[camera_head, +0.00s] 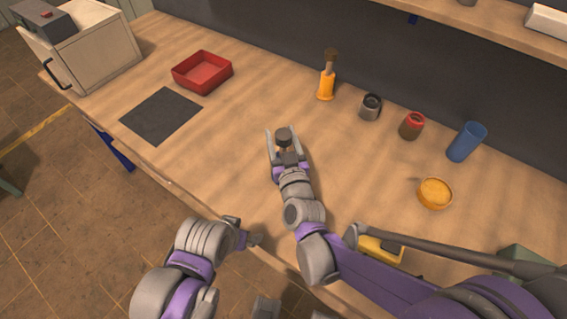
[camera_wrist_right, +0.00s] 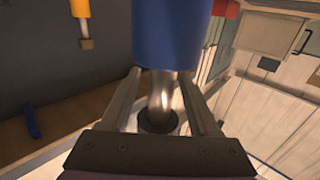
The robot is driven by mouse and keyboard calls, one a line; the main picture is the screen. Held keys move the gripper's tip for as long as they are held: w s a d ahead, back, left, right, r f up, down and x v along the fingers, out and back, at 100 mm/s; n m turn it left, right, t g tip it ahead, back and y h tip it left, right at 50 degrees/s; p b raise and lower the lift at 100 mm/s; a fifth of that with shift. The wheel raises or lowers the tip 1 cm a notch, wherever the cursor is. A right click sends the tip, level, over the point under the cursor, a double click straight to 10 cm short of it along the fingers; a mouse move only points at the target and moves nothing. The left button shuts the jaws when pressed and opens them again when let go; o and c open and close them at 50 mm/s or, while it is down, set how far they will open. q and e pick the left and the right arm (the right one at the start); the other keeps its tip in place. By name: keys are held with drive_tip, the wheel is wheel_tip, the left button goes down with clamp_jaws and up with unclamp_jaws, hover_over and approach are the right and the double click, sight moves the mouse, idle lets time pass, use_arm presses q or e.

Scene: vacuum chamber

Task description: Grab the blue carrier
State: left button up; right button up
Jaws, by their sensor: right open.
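The stem joins a blue body (camera_wrist_right: 172,35), likely the blue carrier. The stem appears apart from both fingers.
A red tray (camera_head: 187,82) and dark mat (camera_head: 160,117) lie left. An orange-handled brush (camera_head: 326,84), grey jar (camera_head: 370,107), red jar (camera_head: 411,126), blue cup (camera_head: 466,142) and orange bowl (camera_head: 434,194) stand right. A yellow object (camera_head: 376,250) lies partly behind my right arm.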

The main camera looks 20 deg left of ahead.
clamp_jaws()
idle(1.4)
